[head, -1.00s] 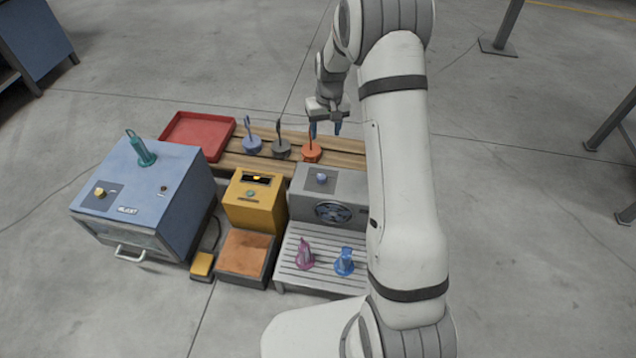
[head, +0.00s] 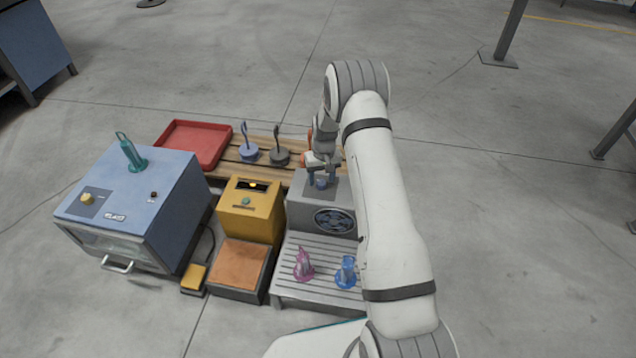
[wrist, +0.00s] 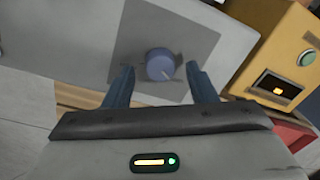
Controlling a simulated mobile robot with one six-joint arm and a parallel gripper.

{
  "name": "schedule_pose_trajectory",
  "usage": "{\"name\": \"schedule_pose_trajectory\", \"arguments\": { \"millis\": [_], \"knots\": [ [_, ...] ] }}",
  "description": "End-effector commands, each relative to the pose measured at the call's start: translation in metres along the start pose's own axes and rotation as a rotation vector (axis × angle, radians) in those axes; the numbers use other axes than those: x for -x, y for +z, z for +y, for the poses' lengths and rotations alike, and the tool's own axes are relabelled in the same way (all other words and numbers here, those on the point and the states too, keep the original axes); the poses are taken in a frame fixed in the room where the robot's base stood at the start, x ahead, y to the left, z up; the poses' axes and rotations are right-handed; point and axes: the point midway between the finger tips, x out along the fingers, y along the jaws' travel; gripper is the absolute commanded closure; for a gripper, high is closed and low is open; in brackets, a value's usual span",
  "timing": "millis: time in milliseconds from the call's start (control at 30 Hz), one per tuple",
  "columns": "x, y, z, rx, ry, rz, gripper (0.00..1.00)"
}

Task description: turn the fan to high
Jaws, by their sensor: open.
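The fan unit is a grey box (head: 298,207) with a round dark fan grille (head: 335,221) on its front and a slatted grey bench (head: 312,282) before it. On its top is a blue-grey knob (wrist: 160,64) with a pale pointer line, set on a darker grey plate (wrist: 130,45). My gripper (wrist: 161,84) is open, with one blue finger on each side of the knob and a gap to both. In the head view my gripper (head: 321,176) is above the top of the box and partly covers the knob. Plate markings are too blurred to read.
A yellow box (head: 252,212) with a green button stands just left of the fan unit. A blue cabinet (head: 140,195) with a teal hood piece is further left. A red tray (head: 195,143) and a wooden pallet with dark and blue hooked pieces lie behind. Pink (head: 303,265) and blue pieces (head: 346,272) stand on the bench.

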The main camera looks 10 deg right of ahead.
Motion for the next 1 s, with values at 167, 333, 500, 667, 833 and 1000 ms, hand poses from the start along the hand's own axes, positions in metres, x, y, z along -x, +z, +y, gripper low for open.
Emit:
{"name": "schedule_pose_trajectory", "arguments": {
  "millis": [167, 333, 500, 667, 833, 1000],
  "knots": [
    [-0.011, 0.000, 0.000, 0.000, 0.000, 0.001, 0.48],
    [-0.010, 0.000, 0.000, 0.000, 0.000, 0.001, 0.48],
    [-0.010, 0.000, 0.000, 0.000, 0.000, 0.000, 0.62],
    [-0.010, 0.000, 0.000, -0.001, 0.000, 0.000, 0.75],
    [-0.010, 0.000, 0.001, -0.001, 0.000, 0.000, 0.89],
    [-0.010, 0.000, -0.007, -0.002, -0.002, 0.000, 0.93]
  ]
}}
